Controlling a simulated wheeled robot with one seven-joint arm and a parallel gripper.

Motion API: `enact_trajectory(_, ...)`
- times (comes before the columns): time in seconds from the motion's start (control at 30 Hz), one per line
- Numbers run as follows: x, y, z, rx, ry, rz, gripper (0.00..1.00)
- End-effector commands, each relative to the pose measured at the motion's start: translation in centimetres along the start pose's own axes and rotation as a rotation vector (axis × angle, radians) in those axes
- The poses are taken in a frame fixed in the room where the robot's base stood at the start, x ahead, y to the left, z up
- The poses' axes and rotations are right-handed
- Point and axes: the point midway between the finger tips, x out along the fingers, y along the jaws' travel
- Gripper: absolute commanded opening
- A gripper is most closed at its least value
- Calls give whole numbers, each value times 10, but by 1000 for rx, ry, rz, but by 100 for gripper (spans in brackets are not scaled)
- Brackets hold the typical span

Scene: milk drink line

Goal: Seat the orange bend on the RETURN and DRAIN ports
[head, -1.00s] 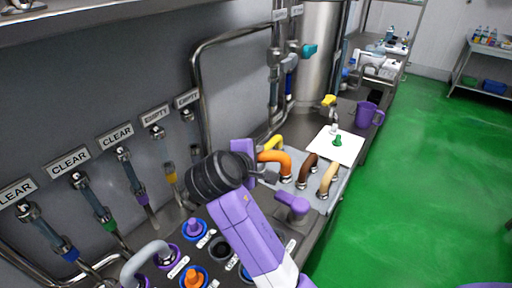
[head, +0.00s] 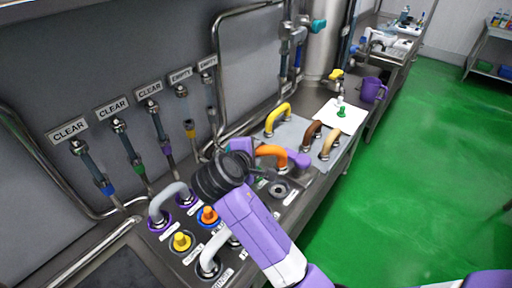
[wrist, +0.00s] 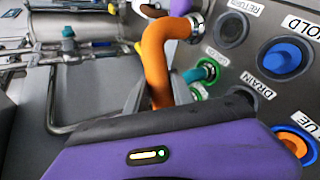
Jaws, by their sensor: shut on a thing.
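The orange bend (head: 272,151) is a curved pipe with metal end collars. The RETURN label (wrist: 243,8) and a dark open port (wrist: 231,29) are right of that collar, apart in the picture. The DRAIN label (wrist: 258,85) is lower; its port is mostly hidden by my gripper.
Grey bends (head: 168,202) stand on the near panel. Yellow (head: 278,118), dark brown (head: 313,132) and tan (head: 329,143) bends are on the grey tray (head: 293,131).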

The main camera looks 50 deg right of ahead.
Motion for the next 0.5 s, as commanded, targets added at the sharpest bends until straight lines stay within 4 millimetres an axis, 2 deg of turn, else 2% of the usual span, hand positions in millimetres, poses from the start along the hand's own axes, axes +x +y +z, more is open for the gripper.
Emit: enact_trajectory(0.5, 24, -37, -10, 2, 1, 3, 0)
